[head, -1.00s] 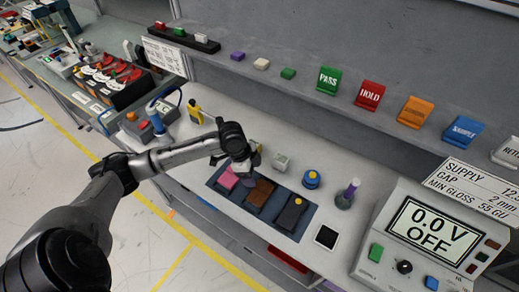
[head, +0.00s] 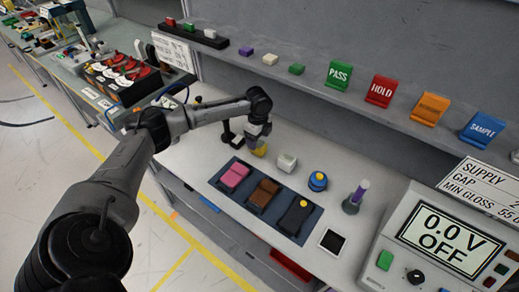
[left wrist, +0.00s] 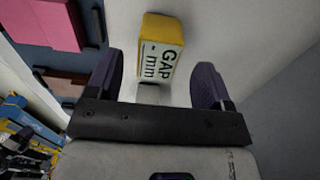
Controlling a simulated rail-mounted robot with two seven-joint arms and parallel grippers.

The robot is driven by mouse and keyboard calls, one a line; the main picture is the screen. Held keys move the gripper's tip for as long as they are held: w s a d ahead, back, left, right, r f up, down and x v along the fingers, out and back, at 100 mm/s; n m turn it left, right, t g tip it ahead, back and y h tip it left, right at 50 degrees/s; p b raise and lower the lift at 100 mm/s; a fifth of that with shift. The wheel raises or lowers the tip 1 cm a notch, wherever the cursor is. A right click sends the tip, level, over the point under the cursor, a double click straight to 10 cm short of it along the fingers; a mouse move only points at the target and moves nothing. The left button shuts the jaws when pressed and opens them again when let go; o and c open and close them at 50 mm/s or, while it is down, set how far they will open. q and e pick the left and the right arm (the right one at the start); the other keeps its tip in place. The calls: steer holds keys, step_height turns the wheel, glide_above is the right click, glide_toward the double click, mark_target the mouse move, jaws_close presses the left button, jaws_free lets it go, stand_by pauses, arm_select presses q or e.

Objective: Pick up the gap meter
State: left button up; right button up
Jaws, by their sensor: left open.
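The gap meter is a yellow block (left wrist: 160,50) with a white label reading "GAP - mm". In the left wrist view it stands on the light bench top, ahead of and between the two dark fingers of my left gripper (left wrist: 158,85). The fingers are spread apart, and I see no contact with the block. In the head view the yellow gap meter (head: 259,150) shows just below my left gripper (head: 252,140), which partly covers it. My right gripper is not in view.
A dark tray (head: 218,178) with pink, brown and black modules lies in front. A white block (head: 287,163), a blue round device (head: 318,181) and a purple-topped flask (head: 355,197) stand to the right. A shelf (head: 310,84) runs behind, and the supply unit (head: 440,240) stands far right.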

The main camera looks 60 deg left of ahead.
mark_target(258, 143)
arm_select(q)
steer(key=shift+s+d+f+b, duration=0.1)
steer(key=shift+f+b, duration=0.2)
steer(key=shift+f, duration=1.05)
steer(key=shift+d+f+b, duration=0.1)
steer(key=shift+f+b, duration=0.15)
steer(key=shift+f, duration=1.05)
steer(key=c, duration=1.1)
